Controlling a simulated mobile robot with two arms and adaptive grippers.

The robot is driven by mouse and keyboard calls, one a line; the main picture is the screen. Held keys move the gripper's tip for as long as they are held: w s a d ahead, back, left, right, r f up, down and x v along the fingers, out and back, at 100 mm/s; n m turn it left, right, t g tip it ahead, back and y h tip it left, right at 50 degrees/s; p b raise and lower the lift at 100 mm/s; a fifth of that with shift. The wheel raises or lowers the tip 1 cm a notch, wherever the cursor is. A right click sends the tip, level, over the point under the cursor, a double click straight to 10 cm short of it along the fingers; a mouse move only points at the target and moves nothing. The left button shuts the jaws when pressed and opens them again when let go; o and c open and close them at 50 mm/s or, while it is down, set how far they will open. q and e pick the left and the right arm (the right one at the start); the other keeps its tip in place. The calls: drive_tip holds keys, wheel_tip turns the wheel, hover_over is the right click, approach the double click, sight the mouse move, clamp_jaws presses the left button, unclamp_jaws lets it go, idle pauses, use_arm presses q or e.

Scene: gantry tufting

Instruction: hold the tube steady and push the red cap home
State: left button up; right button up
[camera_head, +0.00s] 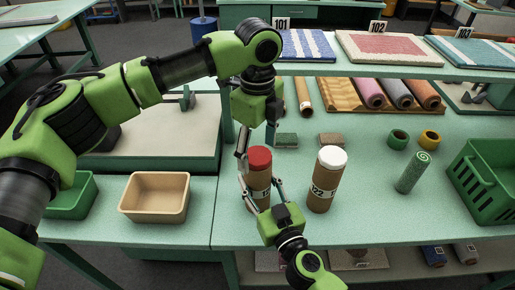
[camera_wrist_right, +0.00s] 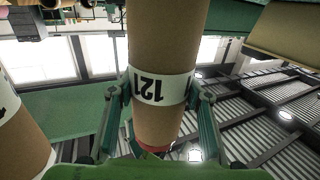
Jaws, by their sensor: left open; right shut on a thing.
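A brown tube (camera_head: 258,189) with a white number label stands upright on the green table, with a red cap (camera_head: 260,159) at its top. My right gripper (camera_head: 263,193) comes from the near side and is shut on the tube below the cap. In the right wrist view the tube (camera_wrist_right: 157,118), labelled 121, sits between both fingers (camera_wrist_right: 158,110), and a sliver of the red cap (camera_wrist_right: 152,149) shows. My left gripper (camera_head: 256,146) is open, pointing down at the cap, one finger along its left side. Whether it touches the cap, and how deep the cap sits, I cannot tell.
A second tube (camera_head: 322,191) with a white cap (camera_head: 332,157) stands close on the right. A tan bin (camera_head: 154,213) is on the left; a green crate (camera_head: 472,196) and a green roll (camera_head: 413,174) are on the right. Sponges and a raised shelf lie behind.

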use_arm(q)
drive_tip(key=shift+r, duration=1.65)
clamp_jaws()
drive_tip(key=shift+f, duration=1.15)
drive_tip(key=shift+r, duration=0.1)
drive_tip(key=shift+r, duration=2.4)
wheel_tip(320, 180, up, 12)
